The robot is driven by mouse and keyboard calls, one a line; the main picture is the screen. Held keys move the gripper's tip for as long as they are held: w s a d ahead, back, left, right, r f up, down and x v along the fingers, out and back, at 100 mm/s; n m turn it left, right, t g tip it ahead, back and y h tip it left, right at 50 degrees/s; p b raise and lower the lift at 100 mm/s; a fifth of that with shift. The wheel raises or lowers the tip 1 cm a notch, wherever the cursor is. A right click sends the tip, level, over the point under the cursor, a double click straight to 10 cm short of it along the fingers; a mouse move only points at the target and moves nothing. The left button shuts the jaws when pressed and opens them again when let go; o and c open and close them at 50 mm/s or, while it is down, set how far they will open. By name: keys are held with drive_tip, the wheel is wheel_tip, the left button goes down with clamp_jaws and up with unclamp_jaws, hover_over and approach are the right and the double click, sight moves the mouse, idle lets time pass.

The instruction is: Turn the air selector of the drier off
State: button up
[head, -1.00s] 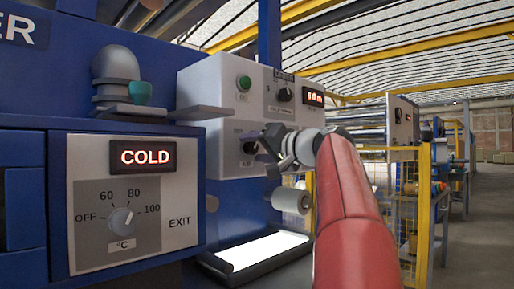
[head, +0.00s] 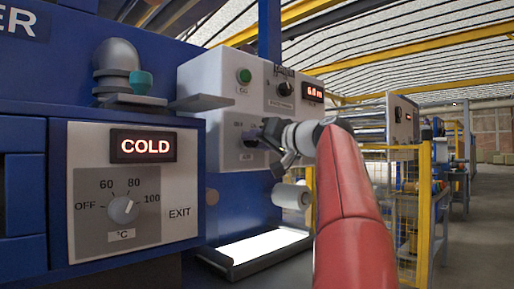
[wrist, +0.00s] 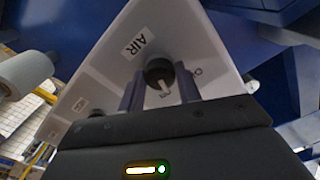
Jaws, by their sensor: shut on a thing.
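The air selector is a black knob (wrist: 157,70) with a white pointer line on a pale panel, beside an "AIR" label (wrist: 136,46) in the wrist view. My gripper (wrist: 160,84) has one finger on each side of the knob and is shut on it. The pointer's lower end lies between the fingers. In the head view my gripper (head: 262,134) reaches the lower part of the drier's control box (head: 222,80), and its fingers mostly hide the knob. The lettering around the knob is too small or covered to read surely.
A green button (head: 243,75), another black selector (head: 285,88) and a red display are higher on the box. A nearer panel shows "COLD" (head: 146,146) above a temperature dial (head: 124,209). A white roller (head: 291,196) is below my wrist. A yellow fence stands to the right.

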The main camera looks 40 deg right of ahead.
drive_tip(key=n+b, duration=0.2)
drive_tip(key=n, duration=0.2)
drive_tip(key=shift+f+n, duration=0.1)
drive_tip(key=shift+n, duration=0.2)
drive_tip(key=n, duration=0.4)
drive_tip(key=shift+b, duration=0.4)
drive_tip(key=shift+n, duration=0.4)
drive_tip(key=o, duration=1)
drive_tip(key=shift+c, duration=0.2)
drive_tip(key=s+b, duration=0.2)
drive_tip(key=s, duration=0.5)
drive_tip(key=shift+s+d, duration=0.3)
drive_tip(key=shift+s, duration=0.1)
